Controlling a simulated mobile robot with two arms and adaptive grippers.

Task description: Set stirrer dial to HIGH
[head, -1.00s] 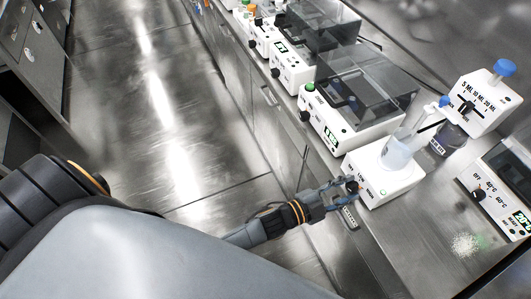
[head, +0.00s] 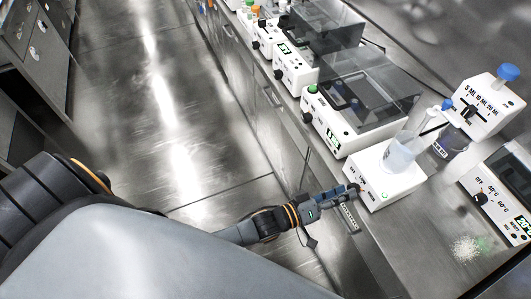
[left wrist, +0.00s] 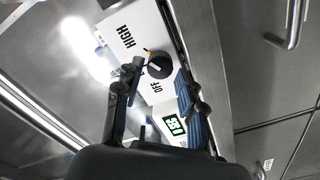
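The stirrer (head: 400,186) is a white box at the bench's front edge with a clear beaker (head: 399,153) of pale liquid on top. Its black round dial (left wrist: 160,66) shows in the left wrist view, between the printed words HIGH and OFF; I cannot surely read its pointer. My left gripper (head: 356,188) is at the stirrer's front face. In the left wrist view its two fingers (left wrist: 160,80) stand apart, one on each side of the dial. The left fingertip is close to the dial; contact cannot be told. The right gripper is not in view.
A white instrument with a dark clear lid (head: 340,140) stands left of the stirrer. A dispenser with a blue cap (head: 485,103) is behind right. A heater with a dial (head: 495,200) is at right, near spilled white grains (head: 465,248). The floor (head: 150,130) at left is clear.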

